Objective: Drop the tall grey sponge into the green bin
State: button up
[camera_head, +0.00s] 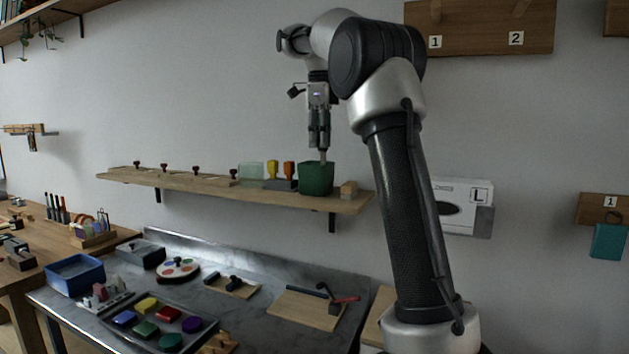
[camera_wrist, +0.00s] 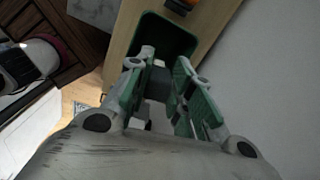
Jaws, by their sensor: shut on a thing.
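The green bin (camera_head: 316,182) stands near the right end of the wooden wall shelf. My gripper (camera_head: 319,149) points down above the bin. It is shut on the tall grey sponge (camera_head: 323,157), whose lower end shows just below the fingertips at the bin's mouth. In the wrist view, the grey sponge (camera_wrist: 159,84) sits between the green finger pads of my gripper (camera_wrist: 165,62). The bin's dark opening and green rim (camera_wrist: 150,14) lie beyond the fingertips there. I cannot tell exactly how far the sponge reaches into the bin.
The wall shelf (camera_head: 230,188) also holds yellow and orange stamps (camera_head: 280,170) left of the bin and a small wooden block (camera_head: 349,188) to its right. Below is a metal table (camera_head: 235,320) with an ink pad tray, a blue bin (camera_head: 76,275) and tools.

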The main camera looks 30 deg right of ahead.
aim_at(320, 149)
jog(key=shift+f, duration=1.65)
jog(key=o, duration=0.8)
jog(key=shift+c, duration=0.2)
notch_tip(320, 149, up, 8)
jog(key=shift+f, duration=0.25)
